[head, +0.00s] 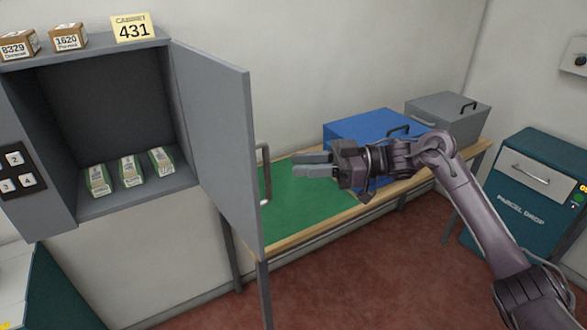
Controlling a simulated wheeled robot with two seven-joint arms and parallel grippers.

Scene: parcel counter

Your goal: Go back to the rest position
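My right gripper (305,164) is held in the air in front of the green-topped table, just right of the open cabinet door's handle (265,174). Its two grey fingers point left with a gap between them, and nothing is seen in the gap. A little space shows between the fingertips and the handle in the picture. My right arm comes in from the lower right. My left gripper is not in view.
The grey cabinet (88,44), under a 431 card (133,27), holds three small boxes (130,171). Its door (217,135) stands open. A blue box (350,129) and a grey box (450,112) stand on the table (300,205). A teal parcel drop (520,215) stands right.

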